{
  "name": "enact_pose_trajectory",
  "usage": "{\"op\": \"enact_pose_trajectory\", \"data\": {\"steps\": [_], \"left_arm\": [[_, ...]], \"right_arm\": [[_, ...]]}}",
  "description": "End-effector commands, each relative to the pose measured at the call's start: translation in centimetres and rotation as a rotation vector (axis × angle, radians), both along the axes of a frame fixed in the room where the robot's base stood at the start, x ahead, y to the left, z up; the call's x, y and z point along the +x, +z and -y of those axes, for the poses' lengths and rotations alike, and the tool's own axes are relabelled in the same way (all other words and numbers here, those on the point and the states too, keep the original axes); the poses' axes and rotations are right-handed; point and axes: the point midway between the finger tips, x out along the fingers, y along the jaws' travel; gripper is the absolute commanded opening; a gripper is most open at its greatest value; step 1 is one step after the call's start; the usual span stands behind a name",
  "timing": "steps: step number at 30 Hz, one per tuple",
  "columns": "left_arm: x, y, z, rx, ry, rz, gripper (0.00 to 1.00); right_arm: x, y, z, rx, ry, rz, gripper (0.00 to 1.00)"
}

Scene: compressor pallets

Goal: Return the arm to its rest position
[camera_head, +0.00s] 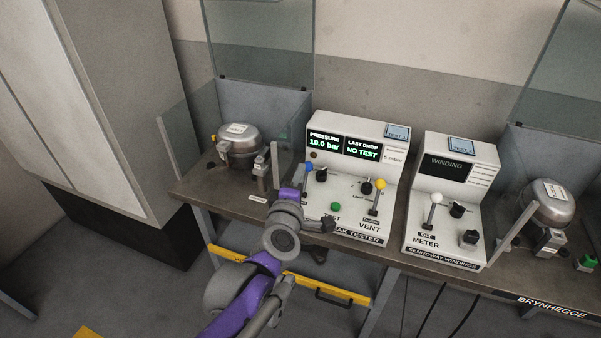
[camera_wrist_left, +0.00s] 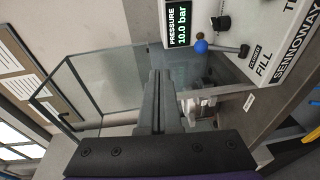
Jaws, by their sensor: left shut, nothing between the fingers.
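My left arm rises from the bottom of the head view, purple and grey. Its gripper (camera_head: 300,184) is at the front left of the leak tester (camera_head: 345,150), near the blue-knobbed lever (camera_head: 308,168), and is partly hidden by the wrist. In the left wrist view the dark fingers (camera_wrist_left: 160,82) are together with nothing between them. The blue knob (camera_wrist_left: 201,46) is beyond and to the right of the fingertips, apart from them. My right gripper is in neither view.
A compressor (camera_head: 240,140) stands in a clear-walled enclosure on the bench (camera_head: 200,190). The winding meter (camera_head: 455,175) and a second compressor (camera_head: 548,203) are to the right. A yellow rail (camera_head: 330,290) runs below the bench. Floor shows at the left.

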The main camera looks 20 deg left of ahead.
Motion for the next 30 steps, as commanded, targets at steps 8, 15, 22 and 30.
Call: {"op": "enact_pose_trajectory", "data": {"steps": [8, 15, 22, 30], "left_arm": [[0.0, 0.0, 0.0, 0.0, 0.0, 0.0, 0.0], [-2.4, 0.3, 2.6, 0.2, -0.169, -0.07, 0.0], [-13.1, -5.5, 6.0, 0.825, -0.644, -0.408, 0.0], [-24.1, -11.7, 1.4, 1.246, -0.96, -0.813, 0.0]], "right_arm": [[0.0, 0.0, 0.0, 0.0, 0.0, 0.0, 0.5], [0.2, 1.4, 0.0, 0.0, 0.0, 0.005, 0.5], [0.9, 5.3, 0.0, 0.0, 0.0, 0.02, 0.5], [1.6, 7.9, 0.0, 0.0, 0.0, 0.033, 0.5]]}}
